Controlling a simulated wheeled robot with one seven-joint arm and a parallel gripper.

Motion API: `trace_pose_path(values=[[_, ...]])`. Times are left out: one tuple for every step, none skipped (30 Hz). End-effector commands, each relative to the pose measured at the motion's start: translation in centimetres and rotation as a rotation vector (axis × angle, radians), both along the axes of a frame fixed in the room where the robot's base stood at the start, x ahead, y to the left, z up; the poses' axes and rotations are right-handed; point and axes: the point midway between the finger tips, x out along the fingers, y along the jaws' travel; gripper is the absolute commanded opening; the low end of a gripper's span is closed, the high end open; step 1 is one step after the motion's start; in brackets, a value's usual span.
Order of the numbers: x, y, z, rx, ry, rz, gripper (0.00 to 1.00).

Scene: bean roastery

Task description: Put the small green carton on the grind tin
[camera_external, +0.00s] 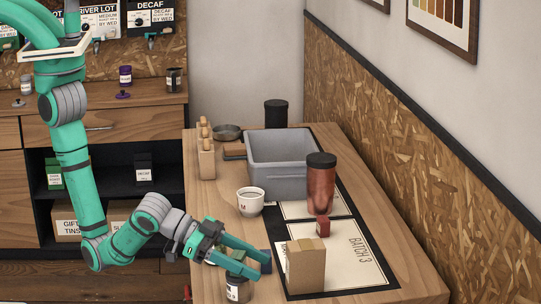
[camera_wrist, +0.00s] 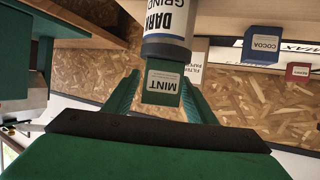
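The small green carton (camera_wrist: 162,88), labelled MINT, is between the fingers of my gripper (camera_wrist: 160,85) in the wrist view. Both fingertips lie close against its sides, and the gripper looks shut on it. The grind tin (camera_wrist: 166,30), with a white label reading DARK GRIND, adjoins the carton's end; the wrist view has the table at the top. In the external view my gripper (camera_external: 262,266) is low over the near left table edge, with the tin (camera_external: 238,289) just below it. The carton is mostly hidden there. I cannot tell whether carton and tin touch.
A blue COCOA carton (camera_wrist: 263,45) and a red carton (camera_wrist: 298,72) stand nearby. A brown box (camera_external: 305,266) is right of my gripper on the Batch 3 mat (camera_external: 365,262). A white cup (camera_external: 250,202), grey crate (camera_external: 278,182) and copper canister (camera_external: 320,190) stand further back.

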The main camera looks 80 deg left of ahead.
Motion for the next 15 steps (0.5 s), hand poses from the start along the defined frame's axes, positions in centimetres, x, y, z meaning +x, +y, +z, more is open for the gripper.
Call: trace_pose_path(values=[[0.0, 0.0, 0.0, 0.0, 0.0, 0.0, 0.51], [0.0, 0.0, 0.0, 0.0, 0.0, 0.0, 0.51], [-0.1, 0.0, 0.0, 0.0, 0.0, -0.001, 0.51], [-0.1, 0.0, 0.0, 0.0, 0.0, -0.001, 0.51], [-0.1, 0.0, 0.0, 0.0, 0.0, -0.001, 0.51], [-0.1, 0.0, 0.1, 0.0, 0.0, -0.001, 0.51], [-0.1, 0.0, 0.1, -0.001, -0.001, -0.001, 0.51], [-0.1, 0.0, 0.3, -0.001, -0.001, -0.001, 0.51], [-0.2, 0.0, 0.4, -0.001, -0.001, -0.001, 0.51], [-0.5, 0.1, 0.5, 0.0, 0.0, -0.001, 0.51], [-0.7, 0.2, 0.6, -0.001, 0.0, -0.002, 0.51], [-1.2, 0.4, 0.8, -0.001, -0.001, -0.002, 0.51], [-1.6, 0.6, 0.9, -0.001, 0.0, -0.003, 0.51], [-2.1, 0.8, 1.2, -0.001, -0.001, -0.002, 0.51], [-2.7, 1.1, 1.4, -0.001, -0.001, -0.002, 0.51]])
